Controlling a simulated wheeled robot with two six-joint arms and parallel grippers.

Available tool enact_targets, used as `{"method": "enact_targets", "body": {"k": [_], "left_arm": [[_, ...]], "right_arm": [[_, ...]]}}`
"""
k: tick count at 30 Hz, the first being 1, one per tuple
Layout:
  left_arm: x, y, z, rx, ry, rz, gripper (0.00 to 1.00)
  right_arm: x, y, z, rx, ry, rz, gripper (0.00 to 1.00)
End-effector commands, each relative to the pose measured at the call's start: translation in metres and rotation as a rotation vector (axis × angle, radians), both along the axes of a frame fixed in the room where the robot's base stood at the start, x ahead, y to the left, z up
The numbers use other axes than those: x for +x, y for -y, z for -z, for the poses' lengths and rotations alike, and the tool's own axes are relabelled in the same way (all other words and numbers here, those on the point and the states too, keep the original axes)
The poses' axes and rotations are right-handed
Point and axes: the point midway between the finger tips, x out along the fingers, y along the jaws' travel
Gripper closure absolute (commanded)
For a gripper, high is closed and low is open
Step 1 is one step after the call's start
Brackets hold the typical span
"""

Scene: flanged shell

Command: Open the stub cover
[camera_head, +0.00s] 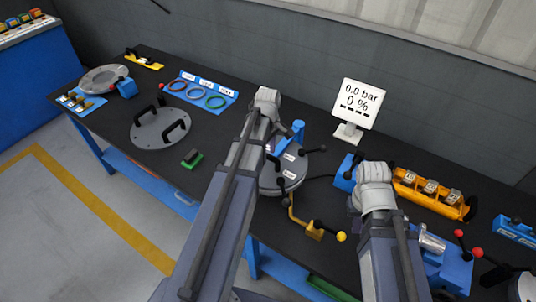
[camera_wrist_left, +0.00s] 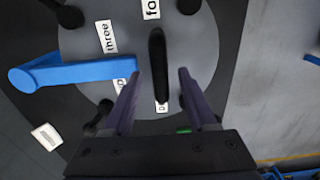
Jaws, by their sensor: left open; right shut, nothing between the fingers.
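The stub cover seems to be the round grey plate (camera_head: 290,178) with white labels, partly hidden by my left arm. In the left wrist view the grey plate (camera_wrist_left: 212,40) carries dark knobs, labels and a black bar handle (camera_wrist_left: 157,55). My left gripper (camera_wrist_left: 160,74) is open over the plate, one finger on each side of the handle. I see a gap on both sides; depth is hard to tell. A blue arm (camera_wrist_left: 75,74) reaches over the plate's edge. My right gripper (camera_head: 354,204) is low beside the wrist, mostly hidden, with nothing visible in it.
A display (camera_head: 359,104) reading 0.0 bar and 0 % stands behind. A yellow lever (camera_head: 305,226) lies in front of the plate. An orange rack (camera_head: 432,196) is at right. Another plate with two handles (camera_head: 160,128) lies left, near a blue ring tray (camera_head: 200,93).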

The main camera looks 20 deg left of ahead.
Motion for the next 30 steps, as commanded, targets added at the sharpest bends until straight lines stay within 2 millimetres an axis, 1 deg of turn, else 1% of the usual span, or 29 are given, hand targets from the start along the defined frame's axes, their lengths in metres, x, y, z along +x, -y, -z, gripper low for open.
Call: {"method": "enact_targets", "body": {"k": [3,18,19,30], "left_arm": [[0.0,0.0,-0.0007,0.0,0.0,0.0,0.43],[-0.0001,0.0,-0.0006,0.0,0.0,0.0,0.99],[-0.0001,0.0,-0.0006,0.0,0.0,0.0,1.0],[-0.0001,0.0,-0.0006,0.0,0.0,0.0,1.0]], "right_arm": [[0.0,0.0,-0.0007,0.0,0.0,0.0,1.0],[0.0,0.0,-0.0006,0.0,0.0,0.0,1.0],[0.0,0.0,-0.0006,0.0,0.0,0.0,1.0],[0.0,0.0,-0.0006,0.0,0.0,0.0,1.0]]}}
